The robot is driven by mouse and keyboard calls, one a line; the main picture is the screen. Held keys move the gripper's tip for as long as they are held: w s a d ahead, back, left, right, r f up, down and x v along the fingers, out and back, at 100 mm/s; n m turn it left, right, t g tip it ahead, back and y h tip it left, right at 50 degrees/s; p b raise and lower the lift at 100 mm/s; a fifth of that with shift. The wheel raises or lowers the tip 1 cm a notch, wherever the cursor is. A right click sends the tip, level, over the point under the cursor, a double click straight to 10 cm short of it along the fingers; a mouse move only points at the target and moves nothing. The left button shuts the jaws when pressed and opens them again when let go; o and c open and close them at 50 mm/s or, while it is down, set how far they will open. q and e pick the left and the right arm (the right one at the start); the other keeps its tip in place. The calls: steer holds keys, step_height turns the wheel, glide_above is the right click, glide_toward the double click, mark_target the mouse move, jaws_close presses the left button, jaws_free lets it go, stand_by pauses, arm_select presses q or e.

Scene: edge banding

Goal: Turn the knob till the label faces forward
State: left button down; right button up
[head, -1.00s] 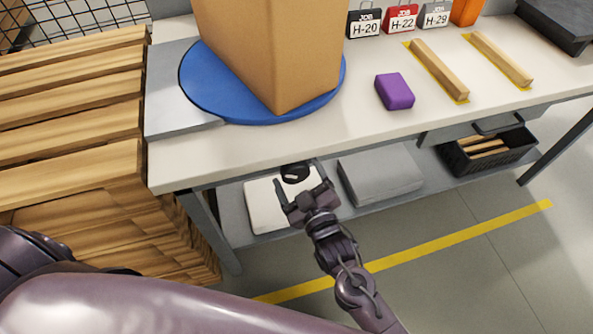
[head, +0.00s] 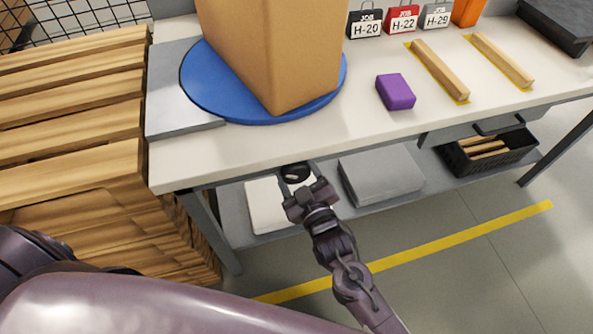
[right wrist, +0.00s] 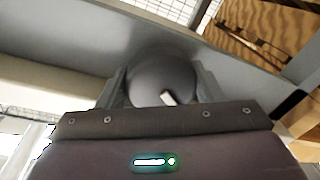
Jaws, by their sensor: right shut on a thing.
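A round black knob (head: 295,172) sits under the front edge of the workbench. My right gripper (head: 297,182) has its two fingers on either side of it and is shut on it. In the right wrist view the dark knob (right wrist: 160,78) lies between the fingers, with a short white mark pointing to the lower right. A tall brown cardboard box (head: 262,50) stands on a blue round turntable (head: 205,88), one corner toward me. No label shows on its visible faces. My left gripper is out of view.
On the white benchtop (head: 300,140) are a purple block (head: 395,91), two wooden strips on yellow marks and tagged job holders. The lower shelf holds a grey slab (head: 380,175) and a black bin (head: 490,150). Stacked wooden planks (head: 70,130) stand to the left.

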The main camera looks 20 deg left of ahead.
steer(key=m, duration=0.7)
steer(key=shift+m+t, duration=0.4)
steer(key=shift+m+p, duration=0.3)
steer(key=shift+m, duration=0.7)
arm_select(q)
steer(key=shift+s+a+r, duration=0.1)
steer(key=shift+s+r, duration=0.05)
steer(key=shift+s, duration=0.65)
arm_select(e)
steer(key=shift+m, duration=0.6)
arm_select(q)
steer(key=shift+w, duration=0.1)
arm_select(e)
steer(key=o, duration=1)
steer(key=shift+c, duration=0.2)
